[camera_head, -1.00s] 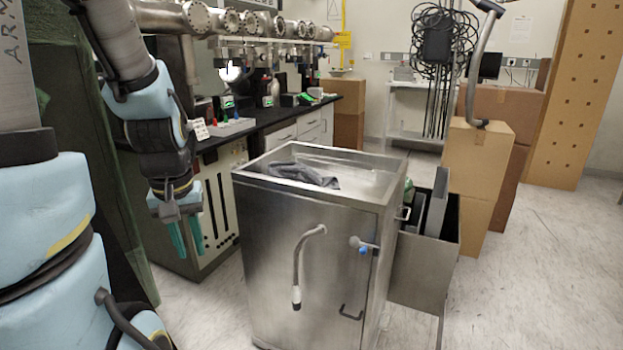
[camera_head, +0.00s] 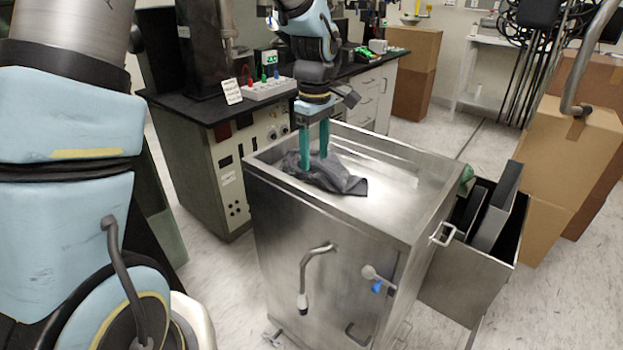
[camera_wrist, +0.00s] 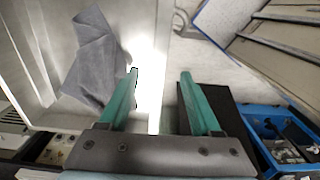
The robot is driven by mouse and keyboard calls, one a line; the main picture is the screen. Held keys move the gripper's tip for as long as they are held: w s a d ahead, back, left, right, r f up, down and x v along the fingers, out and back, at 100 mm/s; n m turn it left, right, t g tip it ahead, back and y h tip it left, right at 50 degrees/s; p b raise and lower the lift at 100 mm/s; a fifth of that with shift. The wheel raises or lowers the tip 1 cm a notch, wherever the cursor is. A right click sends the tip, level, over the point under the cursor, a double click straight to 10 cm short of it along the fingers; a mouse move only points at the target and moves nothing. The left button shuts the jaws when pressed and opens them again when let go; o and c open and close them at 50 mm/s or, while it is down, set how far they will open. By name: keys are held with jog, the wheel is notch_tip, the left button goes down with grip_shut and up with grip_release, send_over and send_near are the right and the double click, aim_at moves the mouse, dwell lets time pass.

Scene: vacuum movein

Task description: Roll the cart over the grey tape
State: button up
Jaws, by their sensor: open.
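The steel cart (camera_head: 330,255) stands in the middle of the head view, with a raised rim around its top. A crumpled dark grey cloth (camera_head: 345,182) lies on the top; it also shows in the wrist view (camera_wrist: 92,65). A small handle (camera_head: 442,234) is on the cart's right side. My gripper (camera_head: 314,163), with teal fingers, points down over the cloth end of the top. Its fingers are apart and empty in the wrist view (camera_wrist: 160,76). Contact with the cloth cannot be told. A thin dark strip (camera_head: 471,138) on the floor behind the cart may be the grey tape.
An open metal bin (camera_head: 455,280) holding flat panels adjoins the cart's right side. Cardboard boxes (camera_head: 570,140) stand at the right. A lab bench (camera_head: 225,165) stands behind and left of the cart. Pale floor is free behind the cart and at front right.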

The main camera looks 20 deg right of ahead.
aim_at(314, 192)
notch_tip(314, 192, down, 10)
jog(key=shift+p, duration=1.1)
jog(key=shift+a, duration=0.1)
jog(key=shift+c, duration=0.2)
grip_shut()
dwell(0.3)
